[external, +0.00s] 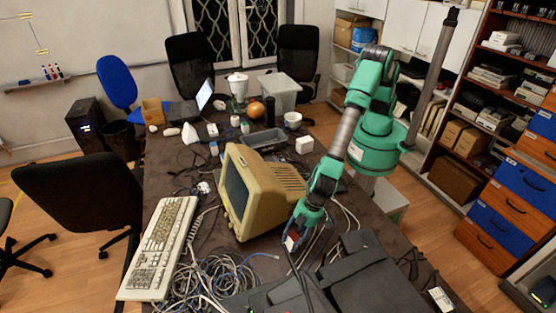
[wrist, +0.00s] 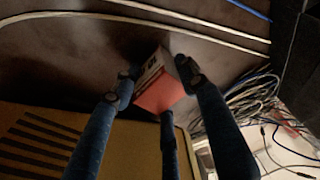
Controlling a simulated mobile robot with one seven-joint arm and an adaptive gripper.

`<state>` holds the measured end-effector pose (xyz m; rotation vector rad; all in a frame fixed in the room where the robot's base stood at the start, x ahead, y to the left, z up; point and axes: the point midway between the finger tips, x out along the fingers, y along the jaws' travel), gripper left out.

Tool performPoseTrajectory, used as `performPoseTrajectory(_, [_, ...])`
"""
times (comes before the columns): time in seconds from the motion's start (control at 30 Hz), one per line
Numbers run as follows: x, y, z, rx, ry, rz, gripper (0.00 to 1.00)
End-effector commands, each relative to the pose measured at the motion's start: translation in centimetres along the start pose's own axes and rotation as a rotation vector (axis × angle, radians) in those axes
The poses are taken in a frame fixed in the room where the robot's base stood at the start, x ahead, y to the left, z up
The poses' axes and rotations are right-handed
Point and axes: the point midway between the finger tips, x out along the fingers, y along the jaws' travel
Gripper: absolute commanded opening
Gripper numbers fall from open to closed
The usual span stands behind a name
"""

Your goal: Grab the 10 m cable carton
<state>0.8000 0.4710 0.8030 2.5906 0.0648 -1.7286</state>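A small carton with a red-orange face and white printed sides (wrist: 160,92) sits between the fingertips of my gripper (wrist: 158,82) in the wrist view. The blue fingers close in on it from the left, right and below, and appear to touch it. In the external view my gripper (external: 297,235) points down at the table just right of the beige monitor, with the carton (external: 291,243) showing white and red at its tips. The carton's print is too small to read. I cannot tell whether its underside touches the table.
The beige monitor (external: 257,190) stands close on the left of my gripper. Black equipment (external: 365,275) lies to the right and front. Tangled cables (external: 215,283) and a keyboard (external: 160,245) fill the front left. Pale cables (wrist: 190,27) cross the table near the carton.

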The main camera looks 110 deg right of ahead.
Motion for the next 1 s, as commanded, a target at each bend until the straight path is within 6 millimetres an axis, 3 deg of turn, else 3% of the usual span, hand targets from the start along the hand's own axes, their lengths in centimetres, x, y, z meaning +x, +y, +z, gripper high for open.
performPoseTrajectory(0.53, [-0.2, 0.1, 0.0, 0.000, -0.002, 0.002, 0.12])
performPoseTrajectory(0.57, [-0.4, 0.1, -0.1, 0.000, -0.002, 0.002, 0.06])
performPoseTrajectory(0.6, [-0.8, 0.1, -0.3, 0.000, -0.002, 0.002, 0.00])
performPoseTrajectory(1.0, [-6.1, 0.0, -2.6, 0.001, 0.002, -0.001, 0.00])
